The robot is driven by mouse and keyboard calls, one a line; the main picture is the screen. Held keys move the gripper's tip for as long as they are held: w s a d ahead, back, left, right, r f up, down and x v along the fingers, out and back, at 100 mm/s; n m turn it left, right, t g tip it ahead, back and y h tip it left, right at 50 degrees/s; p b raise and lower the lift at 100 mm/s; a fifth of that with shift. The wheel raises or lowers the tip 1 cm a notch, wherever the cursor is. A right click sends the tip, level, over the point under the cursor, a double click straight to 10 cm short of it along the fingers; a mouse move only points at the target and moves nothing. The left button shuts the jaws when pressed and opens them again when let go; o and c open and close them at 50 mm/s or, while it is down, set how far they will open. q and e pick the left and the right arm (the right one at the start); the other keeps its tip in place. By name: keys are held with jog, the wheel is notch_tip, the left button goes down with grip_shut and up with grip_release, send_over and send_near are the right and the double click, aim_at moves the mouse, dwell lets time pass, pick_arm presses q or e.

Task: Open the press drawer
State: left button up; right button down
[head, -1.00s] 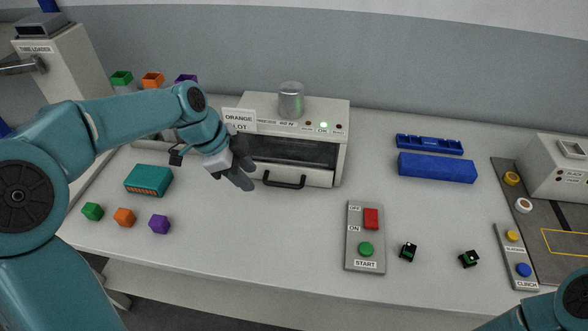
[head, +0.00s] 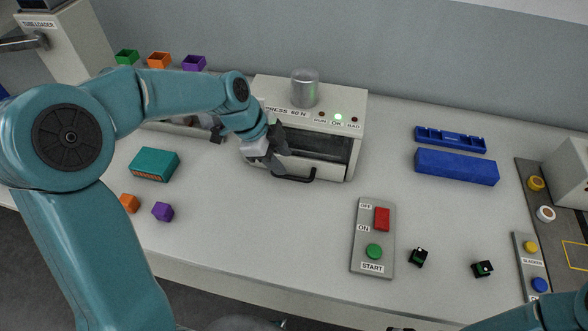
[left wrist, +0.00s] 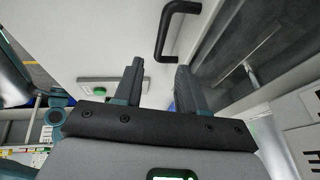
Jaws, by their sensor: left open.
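My right gripper is not visible.
A teal box (head: 154,165), an orange cube (head: 129,204) and a purple cube (head: 162,212) lie left of the press. A switch panel (head: 372,250) and two small black parts are at front right. A blue box (head: 456,167) is farther right. Table before the handle is clear.

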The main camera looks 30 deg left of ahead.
aim_at(297, 177)
pick_arm(q)
jog(key=x, duration=0.7)
jog(key=shift+d+p, duration=0.2)
jog(key=shift+p, duration=0.1)
jog(key=shift+s, duration=0.1)
jog(key=shift+c, duration=0.3)
grip_shut()
